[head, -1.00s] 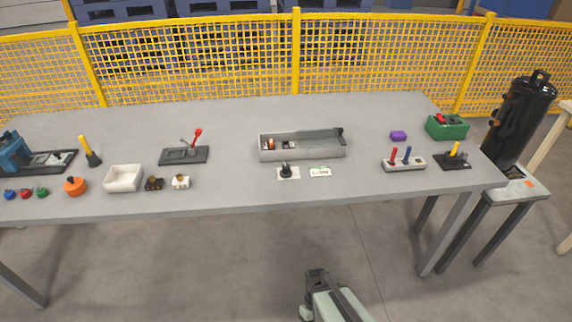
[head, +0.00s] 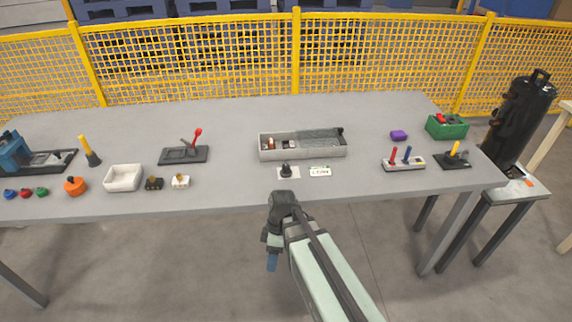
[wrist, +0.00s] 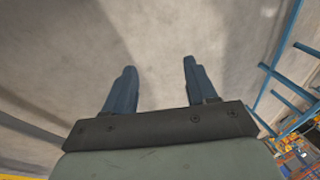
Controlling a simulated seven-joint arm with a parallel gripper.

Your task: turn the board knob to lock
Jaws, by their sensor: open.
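The board knob (head: 286,169) is a small black knob on a white plate (head: 296,174) near the table's front edge, in the middle of the head view. A small white label plate with dark writing (head: 320,171) lies just to its right. My gripper (head: 272,263) is below and in front of the table edge in the head view, apart from the knob, with its blue fingers pointing down. The wrist view shows the two blue fingers of my gripper (wrist: 158,78) spread apart with nothing between them. The knob does not show in the wrist view.
A grey tray (head: 302,156) with small parts stands behind the knob. A red-lever base (head: 184,155) and a white box (head: 123,178) are to the left. A switch block (head: 404,165) and green box (head: 447,127) are to the right. A yellow mesh fence (head: 296,60) runs behind.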

